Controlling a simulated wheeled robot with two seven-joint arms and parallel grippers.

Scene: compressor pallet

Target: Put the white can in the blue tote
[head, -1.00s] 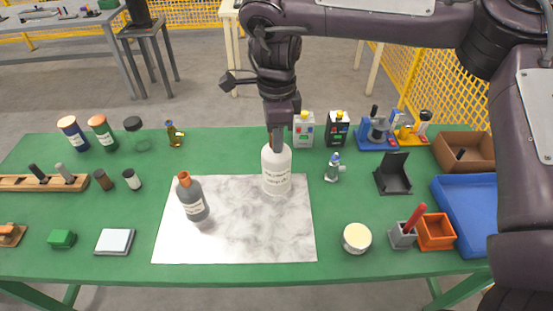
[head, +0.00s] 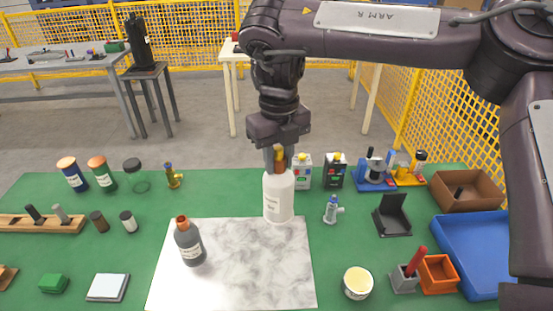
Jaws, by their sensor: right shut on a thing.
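A white can (head: 302,175) with a yellow cap stands upright at the back of the green table, left of a similar black can (head: 335,173). The blue tote (head: 480,262) lies at the table's right side, partly hidden by my right arm. My right gripper (head: 279,160) points down and is shut on the orange-yellow cap of a white bottle (head: 278,195), left of the white can. The bottle is upright at the back edge of the marbled sheet; I cannot tell whether its base touches down. My left gripper is out of view.
A dark grey bottle (head: 189,244) stands on the marbled sheet (head: 240,270). A brown box (head: 470,190), a black stand (head: 392,220), an orange bin (head: 438,275) and a round tin (head: 357,283) are on the right. A small valve (head: 332,210) stands in front of the cans.

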